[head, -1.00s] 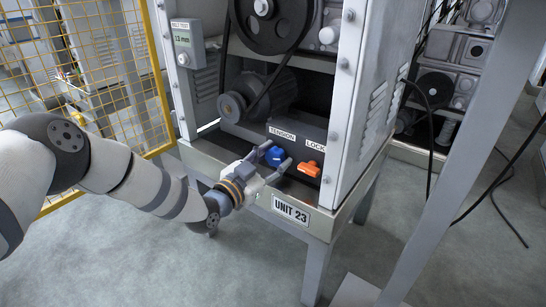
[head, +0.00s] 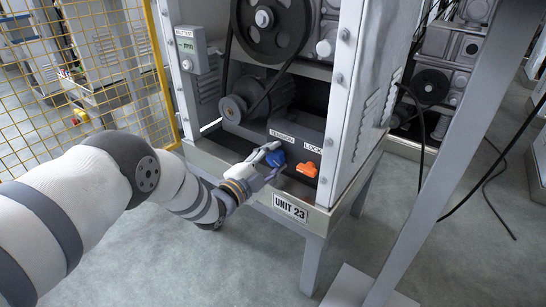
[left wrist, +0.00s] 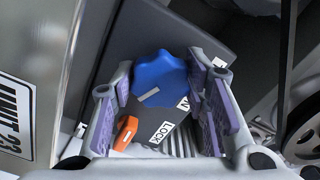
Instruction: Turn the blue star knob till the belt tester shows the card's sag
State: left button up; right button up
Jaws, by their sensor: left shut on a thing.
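The blue star knob (head: 276,158) sits under the TENSION label at the front of the machine. It also shows in the left wrist view (left wrist: 160,78), with a pale mark on its face. My left gripper (head: 268,155) is shut on the knob, one finger on each side. The orange LOCK handle (head: 312,180) is just right of the knob; it shows in the left wrist view (left wrist: 125,132) too. The belt tester (head: 191,50) is on the left post; its small display is too blurred to read. No card can be made out. My right gripper is out of view.
The belt runs between a large upper pulley (head: 270,25) and a smaller lower pulley (head: 234,107). A UNIT 23 plate (head: 290,207) is on the front ledge. A yellow mesh fence (head: 90,70) stands at left. A grey post (head: 440,150) slants across the right.

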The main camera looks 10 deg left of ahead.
pick_arm(q)
jog(key=shift+a+m, duration=0.15)
jog(key=shift+m, duration=0.45)
jog(key=o, duration=1.2)
jog(key=shift+c, duration=0.2)
jog(key=shift+s, duration=0.15)
jog(key=v, duration=1.1)
jog(key=shift+s+a, duration=0.15)
jog(key=shift+s, duration=0.2)
